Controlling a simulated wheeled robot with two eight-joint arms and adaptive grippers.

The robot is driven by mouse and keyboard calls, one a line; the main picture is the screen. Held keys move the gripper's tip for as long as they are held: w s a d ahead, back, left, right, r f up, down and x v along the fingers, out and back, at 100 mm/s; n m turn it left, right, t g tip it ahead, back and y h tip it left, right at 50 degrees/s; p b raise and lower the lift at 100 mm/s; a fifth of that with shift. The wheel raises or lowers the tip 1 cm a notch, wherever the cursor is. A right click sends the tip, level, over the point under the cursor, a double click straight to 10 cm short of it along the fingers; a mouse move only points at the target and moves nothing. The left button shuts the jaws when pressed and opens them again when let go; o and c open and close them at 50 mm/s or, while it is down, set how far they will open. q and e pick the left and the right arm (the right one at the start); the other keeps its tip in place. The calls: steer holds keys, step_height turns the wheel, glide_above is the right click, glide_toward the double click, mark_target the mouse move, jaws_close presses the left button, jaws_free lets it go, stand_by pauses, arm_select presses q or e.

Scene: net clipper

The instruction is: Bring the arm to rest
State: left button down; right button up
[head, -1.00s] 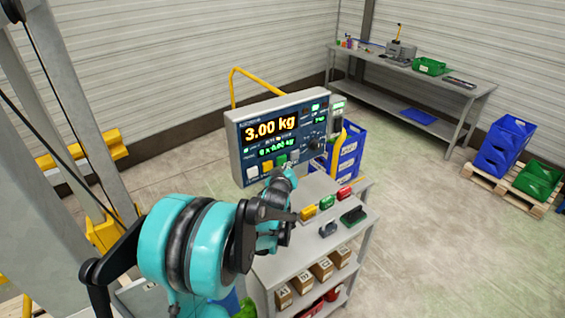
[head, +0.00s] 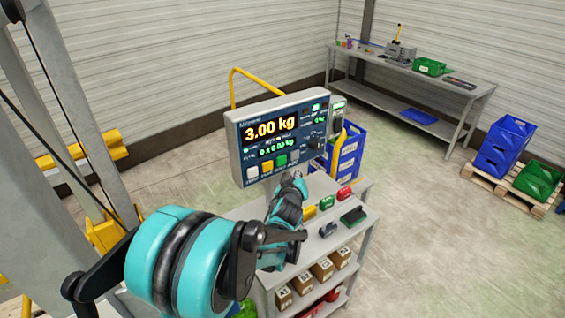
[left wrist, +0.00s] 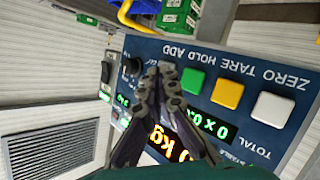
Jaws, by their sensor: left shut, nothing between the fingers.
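My left arm (head: 180,262) comes in from the lower left of the head view. My left gripper (head: 297,180) is shut and empty, just below the lower edge of the scale display panel (head: 240,165) as seen there. In the left wrist view the two fingers of the gripper (left wrist: 165,72) meet at their tips in front of the panel (left wrist: 240,72), which appears upside down. Its white, yellow and green buttons are to the right of the fingertips. The screen reads 3.00 kg. Whether the fingers touch the panel cannot be told. My right gripper is not in view.
A grey cart (head: 362,235) below the panel carries small coloured items, with cardboard boxes (head: 322,268) on its lower shelf. Blue crates (head: 350,150) stand behind it. A workbench (head: 470,92) is at the back right, and a pallet (head: 500,190) with bins is at the right. Floor between is clear.

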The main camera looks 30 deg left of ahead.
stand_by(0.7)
arm_select(q)
steer(key=s+d+f+m+g+h+b, duration=0.2)
steer(key=s+d+f+m+b, duration=0.1)
steer(key=s, duration=0.6)
steer(key=s+d+f+m+g+h+b, duration=0.2)
steer(key=s+d+f+m+b, duration=0.2)
steer(key=s+d+f, duration=0.4)
steer(key=s+d+f+m+g+h+b, duration=0.2)
steer(key=s+d+f+b, duration=0.3)
steer(key=s+d, duration=0.3)
steer(key=shift+s+d+f+m, duration=0.15)
steer(key=shift+s+d+m, duration=0.25)
steer(key=shift+s+m, duration=0.5)
steer(key=shift+s, duration=0.2)
